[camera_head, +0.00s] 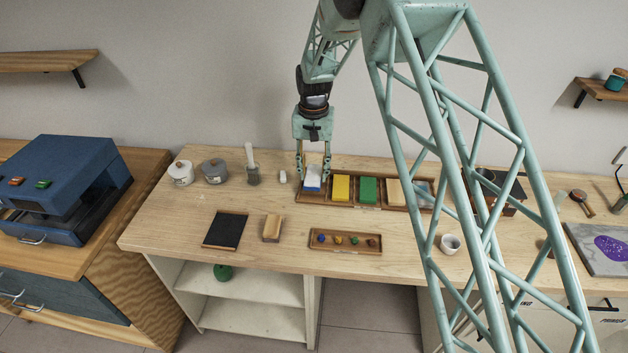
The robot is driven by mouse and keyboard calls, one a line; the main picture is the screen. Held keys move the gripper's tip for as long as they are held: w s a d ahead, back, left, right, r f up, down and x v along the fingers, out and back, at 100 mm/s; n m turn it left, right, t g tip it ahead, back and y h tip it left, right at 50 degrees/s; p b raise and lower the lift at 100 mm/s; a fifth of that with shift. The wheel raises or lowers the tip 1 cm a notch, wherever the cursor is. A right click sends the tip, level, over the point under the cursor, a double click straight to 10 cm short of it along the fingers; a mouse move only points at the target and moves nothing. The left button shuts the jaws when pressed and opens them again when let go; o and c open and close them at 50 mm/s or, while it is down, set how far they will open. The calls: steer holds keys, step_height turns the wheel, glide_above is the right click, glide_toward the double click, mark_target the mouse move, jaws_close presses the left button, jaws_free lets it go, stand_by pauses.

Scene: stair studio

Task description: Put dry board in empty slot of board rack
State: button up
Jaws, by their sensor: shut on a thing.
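My gripper (313,172) points down over the left end of a long wooden tray (368,206) with several compartments. Whether the block is lifted or still rests in the tray is hard to tell. I cannot make out for sure which thing is the dry board. A dark flat panel with a wooden edge (225,230) lies on the bench at the front left. A dark, rack-like wooden thing (512,190) stands at the right, partly hidden by my arm, so its slots cannot be told.
Yellow (341,188), green (368,190) and beige (393,192) blocks sit in the tray. A small wooden tray with coloured pieces (345,250), a tan block (272,228) and a white cup (450,243) stand in front.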

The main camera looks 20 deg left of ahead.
mark_target(314, 176)
steer(key=shift+d+f, duration=0.1)
steer(key=shift+f, duration=1.6)
steer(key=shift+f, duration=0.2)
steer(key=o, duration=0.9)
steer(key=shift+r, duration=0.2)
steer(key=shift+r, duration=6)
